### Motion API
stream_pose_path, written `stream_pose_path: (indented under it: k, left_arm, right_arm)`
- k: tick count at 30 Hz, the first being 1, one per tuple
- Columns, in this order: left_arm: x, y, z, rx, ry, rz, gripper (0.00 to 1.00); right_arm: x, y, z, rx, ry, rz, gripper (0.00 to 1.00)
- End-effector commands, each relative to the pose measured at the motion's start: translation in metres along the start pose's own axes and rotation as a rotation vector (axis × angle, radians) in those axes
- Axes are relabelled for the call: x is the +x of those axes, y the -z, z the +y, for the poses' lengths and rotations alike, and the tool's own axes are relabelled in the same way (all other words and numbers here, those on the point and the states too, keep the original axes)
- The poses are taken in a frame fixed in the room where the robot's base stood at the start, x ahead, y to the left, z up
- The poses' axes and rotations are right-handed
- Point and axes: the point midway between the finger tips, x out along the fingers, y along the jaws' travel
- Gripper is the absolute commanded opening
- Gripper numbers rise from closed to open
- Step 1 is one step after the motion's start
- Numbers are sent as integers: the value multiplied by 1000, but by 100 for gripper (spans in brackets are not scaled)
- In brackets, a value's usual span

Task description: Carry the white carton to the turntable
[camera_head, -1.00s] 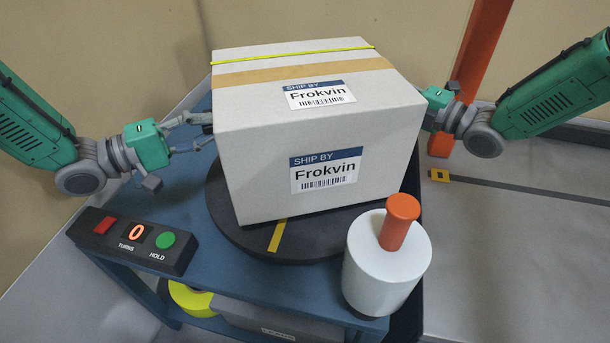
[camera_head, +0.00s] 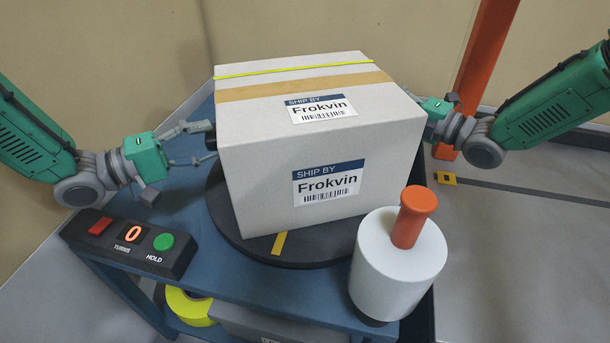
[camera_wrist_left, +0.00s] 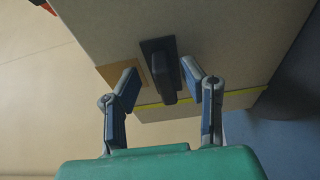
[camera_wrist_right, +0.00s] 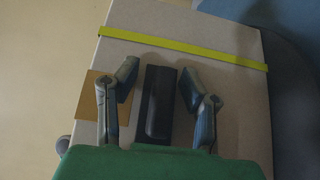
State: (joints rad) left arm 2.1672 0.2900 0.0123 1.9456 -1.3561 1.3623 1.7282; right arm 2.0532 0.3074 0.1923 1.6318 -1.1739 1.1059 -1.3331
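The white carton (camera_head: 262,160) carries two Frokvin labels, brown tape and a yellow strap. It sits over the dark round turntable (camera_head: 228,222) on the blue cart, looking upright and roughly centred. I cannot tell whether its underside fully rests there. My left gripper (camera_head: 211,143) is at the carton's left side; in the left wrist view its open fingers (camera_wrist_left: 158,83) stand either side of a dark handle (camera_wrist_left: 165,72), with gaps showing. My right gripper (camera_wrist_right: 159,80) is at the right side, open about another dark handle (camera_wrist_right: 159,105); the carton partly hides it in the head view.
A white cylinder (camera_head: 388,270) with an orange knob stands at the cart's front right, close to the carton. A control box (camera_head: 128,245) with red and green buttons and a display reading 0 is at the front left. An orange post (camera_head: 483,60) rises behind right.

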Motion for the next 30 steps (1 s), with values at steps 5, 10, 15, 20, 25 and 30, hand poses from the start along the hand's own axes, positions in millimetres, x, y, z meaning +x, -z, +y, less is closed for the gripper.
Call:
stream_pose_path:
  k: [5,10,15,20,25,30]
  left_arm:
    - [-2,0,0,2,2,0,37]
    - [-21,0,0,2,3,2,37]
    - [-48,0,0,2,3,1,37]
    - [-68,0,0,1,3,1,37]
    - [-77,-1,-1,1,3,-1,37]
    - [-78,-1,-1,1,4,-1,37]
  right_arm:
    - [2,6,0,2,-4,15,37]
    - [1,5,-1,3,-4,16,37]
    - [1,4,-1,3,-4,15,37]
    - [1,4,-1,3,-4,13,37]
    - [-2,3,-1,3,-3,12,37]
    - [-25,2,-1,4,-3,10,37]
